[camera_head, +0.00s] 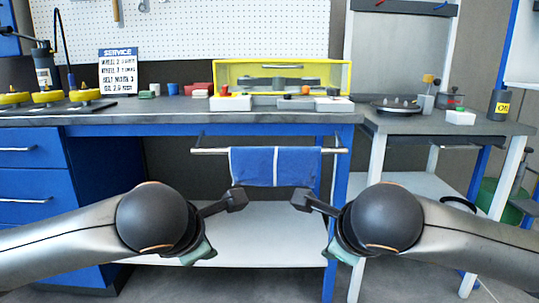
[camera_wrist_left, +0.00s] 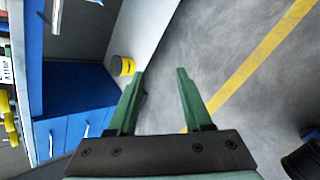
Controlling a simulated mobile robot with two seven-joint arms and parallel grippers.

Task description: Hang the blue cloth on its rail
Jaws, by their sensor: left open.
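The blue cloth (camera_head: 270,166) hangs over the metal rail (camera_head: 208,151) at the front of the workbench, covering its middle and right part. Its lower edge hangs free and looks fairly level. My left gripper (camera_head: 198,252) is below and left of the cloth, apart from it. In the left wrist view its two green fingers (camera_wrist_left: 160,72) are spread with nothing between them. My right gripper (camera_head: 343,252) is below and right of the cloth, also apart from it. Its fingers are not clearly seen. The back of the cloth is hidden.
The workbench (camera_head: 180,115) carries a yellow-framed box (camera_head: 282,66) and small items. A pale lower shelf (camera_head: 250,245) lies under the rail. A side table (camera_head: 395,125) stands at right. A yellow-banded can (camera_wrist_left: 123,65) and open floor show in the left wrist view.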

